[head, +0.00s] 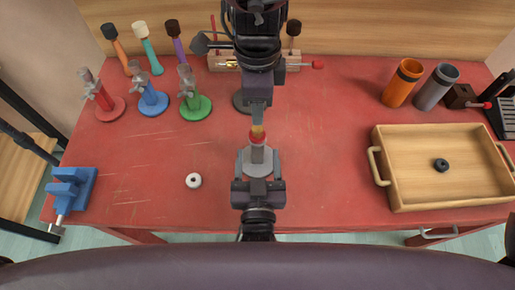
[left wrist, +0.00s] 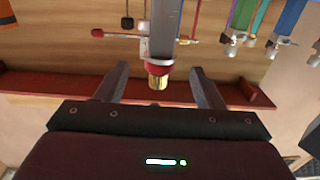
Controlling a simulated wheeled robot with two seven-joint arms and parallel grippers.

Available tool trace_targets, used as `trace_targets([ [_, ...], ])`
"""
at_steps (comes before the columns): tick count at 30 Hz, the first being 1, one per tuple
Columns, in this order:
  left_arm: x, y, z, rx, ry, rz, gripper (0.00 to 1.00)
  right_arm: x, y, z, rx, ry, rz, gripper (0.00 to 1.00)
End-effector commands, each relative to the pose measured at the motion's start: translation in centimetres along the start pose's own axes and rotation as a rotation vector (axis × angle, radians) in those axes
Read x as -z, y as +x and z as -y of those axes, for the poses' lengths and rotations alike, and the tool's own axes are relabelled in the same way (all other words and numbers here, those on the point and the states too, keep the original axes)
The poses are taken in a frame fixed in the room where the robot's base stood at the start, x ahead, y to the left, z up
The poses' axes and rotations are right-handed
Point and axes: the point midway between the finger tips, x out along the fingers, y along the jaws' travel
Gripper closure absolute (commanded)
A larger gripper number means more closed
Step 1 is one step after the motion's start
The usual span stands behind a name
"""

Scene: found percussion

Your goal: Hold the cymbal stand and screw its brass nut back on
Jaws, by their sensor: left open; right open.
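The cymbal stand is a grey post (head: 257,154) on a round grey base, upright near the table's front middle. A red washer (head: 257,139) sits near its top, with a ridged brass piece (head: 258,129) above it; I cannot tell whether this is the nut or bare thread. The left wrist view shows the post (left wrist: 165,30), red washer (left wrist: 159,68) and brass tip (left wrist: 157,82) upside down. My left gripper (head: 258,160) is open, its fingers on either side of the post and apart from it. My right gripper (head: 258,117) is open, directly over the brass piece, partly hiding it.
A wooden tray (head: 385,188) holding a black ring (head: 441,165) stands at the right. A white ring (head: 193,181) lies left of the stand. Red, blue and green clamp stands (head: 196,106) are at the back left. A blue vise (head: 72,188) is at the left edge.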

Motion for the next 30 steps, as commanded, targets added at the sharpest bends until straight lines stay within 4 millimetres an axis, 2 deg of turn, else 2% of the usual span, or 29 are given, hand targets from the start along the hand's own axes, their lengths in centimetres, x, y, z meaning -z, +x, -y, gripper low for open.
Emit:
trace_targets([
  [9, 0.2, 4.5, 0.0, 0.001, -0.001, -0.005, 0.38, 0.0, 0.0, 0.0, 0.0, 0.0, 0.0, 0.59],
  [15, 0.1, 6.8, 0.0, -0.001, -0.001, -0.002, 0.38, 0.0, 0.0, 0.0, 0.0, 0.0, 0.0, 0.59],
  [27, 0.0, 7.5, 0.0, 0.0, -0.001, 0.0, 0.38, 0.0, 0.0, 0.0, 0.0, 0.0, 0.0, 0.59],
  [30, 0.0, 7.5, 0.0, 0.0, -0.001, 0.0, 0.5, 0.0, 0.0, 0.0, 0.0, 0.0, 0.0, 0.59],
])
